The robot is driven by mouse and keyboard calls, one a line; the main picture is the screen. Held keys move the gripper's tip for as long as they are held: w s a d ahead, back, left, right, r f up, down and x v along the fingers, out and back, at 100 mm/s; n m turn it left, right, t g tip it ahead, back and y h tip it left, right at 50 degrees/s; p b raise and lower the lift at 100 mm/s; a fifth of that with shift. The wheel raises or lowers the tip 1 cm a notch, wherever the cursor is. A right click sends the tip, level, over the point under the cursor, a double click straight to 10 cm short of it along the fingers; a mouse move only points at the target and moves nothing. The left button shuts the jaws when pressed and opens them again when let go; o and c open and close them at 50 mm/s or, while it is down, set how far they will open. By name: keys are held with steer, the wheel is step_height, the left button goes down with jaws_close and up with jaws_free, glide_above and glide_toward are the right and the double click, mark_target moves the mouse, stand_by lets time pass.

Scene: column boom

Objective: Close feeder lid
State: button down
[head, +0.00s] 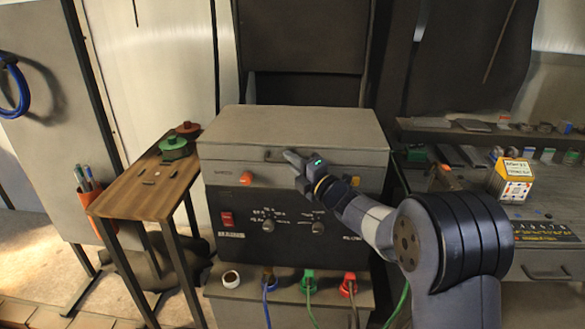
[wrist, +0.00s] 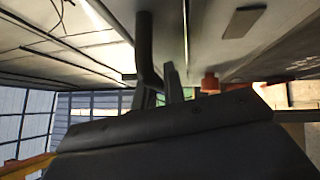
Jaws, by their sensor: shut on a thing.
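The feeder is a boxy machine with a black control panel (head: 270,250) and a pale grey lid (head: 290,125) on top. The lid looks level and down on the body; whether a thin gap is left at its seam I cannot tell. A dark bar handle (head: 272,154) runs along the lid's front, and it also shows in the wrist view (wrist: 145,45). My gripper (head: 290,157) is at the handle's right part, shut on it. Its fingers (wrist: 165,84) meet the handle in the wrist view.
A wooden side table (head: 145,195) with green and red spools stands left. Coloured cables plug in below the panel, beside a small white-rimmed cup (head: 231,279). A right-hand bench (head: 540,215) holds a yellow and white box (head: 512,178). A dark upright panel stands behind the feeder.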

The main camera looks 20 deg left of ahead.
steer(key=shift+f, duration=0.5)
steer(key=c, duration=1.5)
jaws_free()
steer(key=shift+r, duration=0.15)
steer(key=shift+d, duration=0.1)
steer(key=b+v, duration=0.1)
steer(key=v, duration=0.9)
steer(key=shift+s+d+b, duration=0.2)
steer(key=shift+d+b, duration=0.1)
